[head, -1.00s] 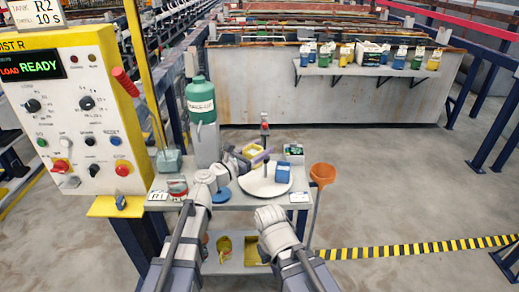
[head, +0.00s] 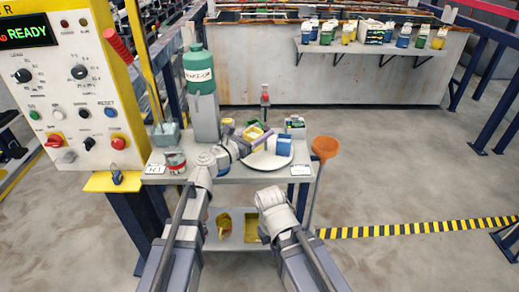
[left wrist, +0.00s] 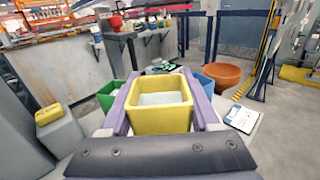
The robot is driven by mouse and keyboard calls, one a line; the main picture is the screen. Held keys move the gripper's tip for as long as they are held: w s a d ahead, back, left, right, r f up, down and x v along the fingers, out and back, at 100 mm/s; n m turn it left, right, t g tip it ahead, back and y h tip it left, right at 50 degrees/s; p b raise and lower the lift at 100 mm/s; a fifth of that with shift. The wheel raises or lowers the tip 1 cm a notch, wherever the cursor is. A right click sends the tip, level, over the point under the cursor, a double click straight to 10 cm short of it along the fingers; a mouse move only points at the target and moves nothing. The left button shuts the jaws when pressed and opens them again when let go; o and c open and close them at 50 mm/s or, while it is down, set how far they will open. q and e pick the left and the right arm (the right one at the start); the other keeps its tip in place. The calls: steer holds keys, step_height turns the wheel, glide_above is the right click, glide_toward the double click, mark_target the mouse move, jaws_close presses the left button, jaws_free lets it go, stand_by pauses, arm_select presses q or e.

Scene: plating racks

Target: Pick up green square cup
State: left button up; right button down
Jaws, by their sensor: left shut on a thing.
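My left gripper (left wrist: 162,118) is shut on a yellow square cup (left wrist: 162,118), with a purple finger on each side of it. The cup is upright with pale contents. In the head view the yellow cup (head: 254,132) shows at the far left of the round plate, partly behind my left gripper (head: 246,138). A green square cup (left wrist: 106,98) stands just outside the left finger in the left wrist view, partly hidden by it. A blue square cup (left wrist: 219,76) is beyond the right finger; it also shows on the plate in the head view (head: 284,143). My right gripper is not seen.
The white plate (head: 268,163) rests on a small grey stand. An orange funnel (head: 325,148) stands at right. The control panel (head: 70,100) bounds the left side.

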arm_select(q)
steer(key=shift+f+b, duration=2.2)
steer(key=shift+b, duration=0.05)
steer(key=shift+f, duration=0.2)
steer(key=o, duration=1.4)
steer(key=shift+o, duration=0.2)
steer(key=v, duration=1)
steer(key=shift+s+f+b, duration=0.1)
steer(key=shift+s+b, duration=0.2)
steer(key=shift+s, duration=0.1)
steer(key=shift+v, duration=0.75)
steer(key=shift+c, duration=0.3)
